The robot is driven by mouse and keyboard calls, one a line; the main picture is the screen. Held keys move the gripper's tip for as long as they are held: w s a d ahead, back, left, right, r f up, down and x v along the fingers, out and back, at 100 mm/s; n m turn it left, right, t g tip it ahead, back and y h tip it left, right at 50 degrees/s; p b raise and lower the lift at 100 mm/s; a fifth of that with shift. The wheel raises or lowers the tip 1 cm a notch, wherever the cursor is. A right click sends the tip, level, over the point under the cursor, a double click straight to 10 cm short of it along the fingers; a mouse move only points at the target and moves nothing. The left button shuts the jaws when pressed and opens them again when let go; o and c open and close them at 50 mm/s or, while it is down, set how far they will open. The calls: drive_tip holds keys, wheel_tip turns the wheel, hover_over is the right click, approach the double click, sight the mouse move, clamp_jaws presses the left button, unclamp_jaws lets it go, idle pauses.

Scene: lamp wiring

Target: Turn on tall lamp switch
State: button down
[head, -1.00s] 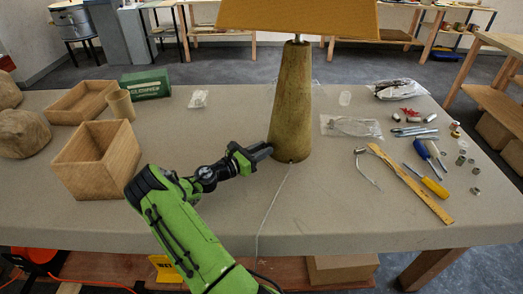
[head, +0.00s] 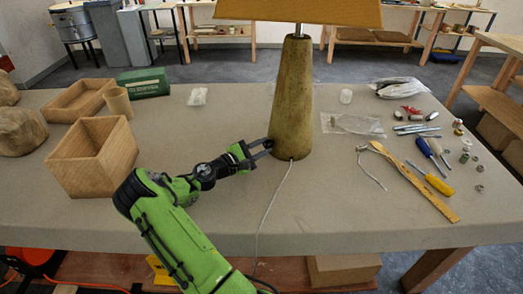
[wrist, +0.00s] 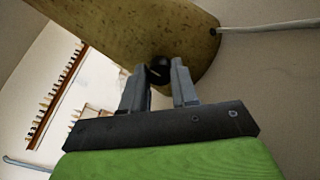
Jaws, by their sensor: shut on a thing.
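The tall lamp has a tapered, mottled brown base (head: 293,100) standing on the table, with a yellow-tan shade (head: 300,12) cut off by the top edge. It also fills the top of the wrist view (wrist: 130,30). A small round black switch knob (wrist: 158,69) sits low on the base's side. My gripper (head: 268,148) is at the base's lower left; in the wrist view its two grey fingers (wrist: 159,72) are on either side of the knob, shut on it. The head view does not show the knob clearly. Whether the lamp is lit cannot be told.
A pale cord (head: 272,205) runs from the base to the front edge. Tools, including a yellow ruler (head: 420,185), and a plastic bag (head: 350,124) lie right.

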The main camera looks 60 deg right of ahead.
drive_tip(key=m+b, duration=0.2)
drive_tip(key=m, duration=0.3)
drive_tip(key=shift+f+m+b, duration=0.15)
drive_tip(key=shift+m+b, duration=0.25)
idle(0.4)
drive_tip(key=c, duration=0.9)
unclamp_jaws()
drive_tip(key=shift+o, duration=0.2)
drive_tip(key=p+v, duration=0.2)
drive_tip(key=v, duration=1.4)
drive_tip(key=shift+p, duration=0.3)
